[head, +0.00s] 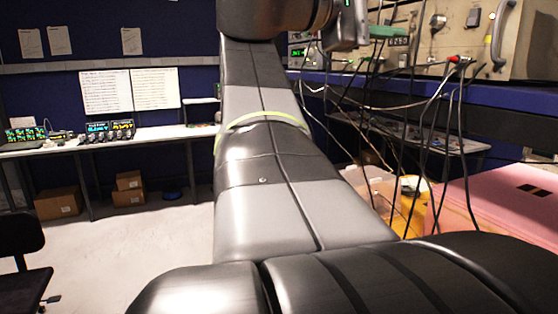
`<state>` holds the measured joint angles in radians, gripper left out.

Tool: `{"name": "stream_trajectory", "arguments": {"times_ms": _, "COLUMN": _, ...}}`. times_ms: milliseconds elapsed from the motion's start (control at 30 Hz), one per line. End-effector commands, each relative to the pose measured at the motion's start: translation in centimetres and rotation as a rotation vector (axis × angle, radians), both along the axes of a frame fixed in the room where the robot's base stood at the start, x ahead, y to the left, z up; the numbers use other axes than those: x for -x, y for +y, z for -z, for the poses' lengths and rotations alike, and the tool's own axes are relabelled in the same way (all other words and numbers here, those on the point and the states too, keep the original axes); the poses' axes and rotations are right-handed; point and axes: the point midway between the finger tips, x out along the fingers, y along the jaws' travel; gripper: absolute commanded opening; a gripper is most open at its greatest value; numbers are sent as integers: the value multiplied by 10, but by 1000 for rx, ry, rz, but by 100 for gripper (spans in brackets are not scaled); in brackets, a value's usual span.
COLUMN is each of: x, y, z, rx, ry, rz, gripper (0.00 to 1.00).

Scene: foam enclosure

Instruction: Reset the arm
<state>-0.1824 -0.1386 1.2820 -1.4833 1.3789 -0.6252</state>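My arm (268,170) stretches from the bottom of the head view up and away through the middle, with a yellow-green band partway along it. Its far joint (270,15) is cut off by the top edge. A grey part of my arm's end shows beside that joint at the top. My gripper's fingers cannot be made out, so whether they hold anything is hidden.
A white bench (150,134) with electronics runs along the left wall. Boxes (58,203) sit under it. A black chair (22,262) stands at lower left. A pink box (490,203) and hanging cables (440,120) crowd the right.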

Motion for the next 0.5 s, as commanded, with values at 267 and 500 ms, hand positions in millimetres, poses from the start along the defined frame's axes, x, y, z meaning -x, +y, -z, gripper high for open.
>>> {"name": "stream_trajectory", "arguments": {"times_ms": 267, "x": 10, "y": 26, "z": 1, "rx": 0, "ry": 0, "rz": -5, "gripper": 40}}
{"name": "stream_trajectory", "arguments": {"times_ms": 500, "x": 18, "y": 45, "z": 1, "rx": 0, "ry": 0, "rz": -3, "gripper": 40}}
